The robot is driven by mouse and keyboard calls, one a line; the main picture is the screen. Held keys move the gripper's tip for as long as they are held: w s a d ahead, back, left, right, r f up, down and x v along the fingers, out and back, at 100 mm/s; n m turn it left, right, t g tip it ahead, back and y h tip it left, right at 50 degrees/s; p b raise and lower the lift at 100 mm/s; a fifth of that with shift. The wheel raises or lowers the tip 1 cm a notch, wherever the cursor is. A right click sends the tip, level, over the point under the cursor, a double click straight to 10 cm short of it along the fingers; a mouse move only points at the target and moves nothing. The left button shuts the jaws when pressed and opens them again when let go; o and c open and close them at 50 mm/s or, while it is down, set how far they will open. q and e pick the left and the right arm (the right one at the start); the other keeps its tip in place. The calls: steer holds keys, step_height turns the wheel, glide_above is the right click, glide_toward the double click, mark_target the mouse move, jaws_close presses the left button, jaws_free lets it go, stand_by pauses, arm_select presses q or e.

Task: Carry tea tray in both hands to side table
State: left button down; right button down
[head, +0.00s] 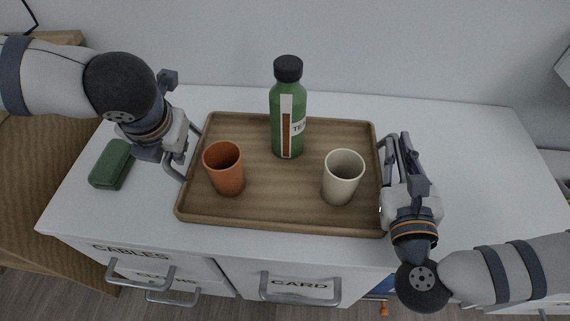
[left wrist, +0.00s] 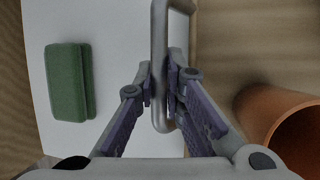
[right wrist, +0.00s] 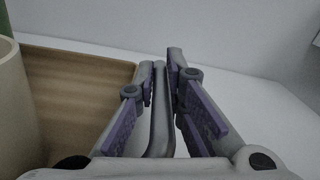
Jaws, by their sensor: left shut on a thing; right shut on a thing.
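The wooden tea tray (head: 270,214) is on or just above the white desk; I cannot tell which. On it stand a green tea bottle (head: 287,108) with a black cap, an orange cup (head: 224,168) at the left and a cream cup (head: 342,177) at the right, all upright. My left gripper (head: 177,158) is shut on the tray's left metal handle, which also shows between the fingers in the left wrist view (left wrist: 160,70). My right gripper (head: 388,150) is shut on the right handle, seen in the right wrist view (right wrist: 159,105).
A green block-like case (head: 112,164) lies on the desk (head: 470,150) left of the tray. Drawers with metal handles, labelled CABLES and CARD (head: 300,284), are in the desk front. A wooden surface (head: 35,190) is at the far left. The desk's right side is clear.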

steer(key=shift+r, duration=0.1)
